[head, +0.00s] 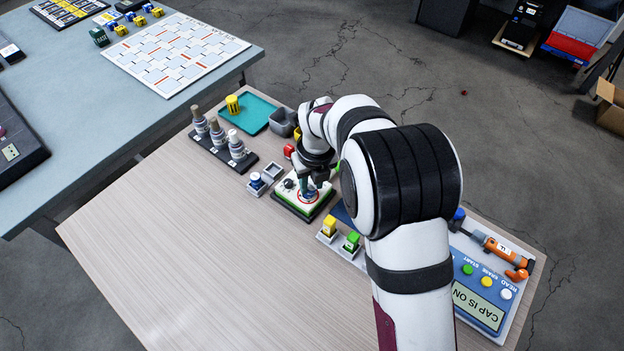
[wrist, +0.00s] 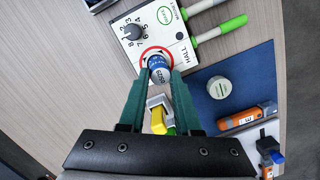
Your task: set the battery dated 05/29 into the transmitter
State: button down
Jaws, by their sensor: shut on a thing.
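The transmitter (wrist: 135,20) is a white and green box marked HALL, with a numbered black dial and a red ring around a socket; it also shows in the head view (head: 290,203). My gripper (wrist: 158,75) is shut on a blue battery (wrist: 157,69), whose label appears to read 05/29. The battery is at the red ring, its top between the green fingertips. Whether it is fully seated is hidden. In the head view my gripper (head: 308,188) points down over the transmitter's right part.
A blue-topped piece (head: 256,181) sits in a holder left of the transmitter. Yellow (head: 329,225) and green (head: 352,241) pieces stand in holders in front. A rack (head: 222,150) of bottles is behind left. A panel (head: 480,300) reads CAP IS ON. The front-left table is clear.

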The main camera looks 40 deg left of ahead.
jog(key=shift+f, duration=0.25)
jog(key=shift+c, duration=1.4)
grip_release()
jog(key=shift+r, duration=0.2)
jog(key=shift+r, duration=0.35)
jog(key=shift+r, duration=0.1)
jog(key=shift+r, duration=3)
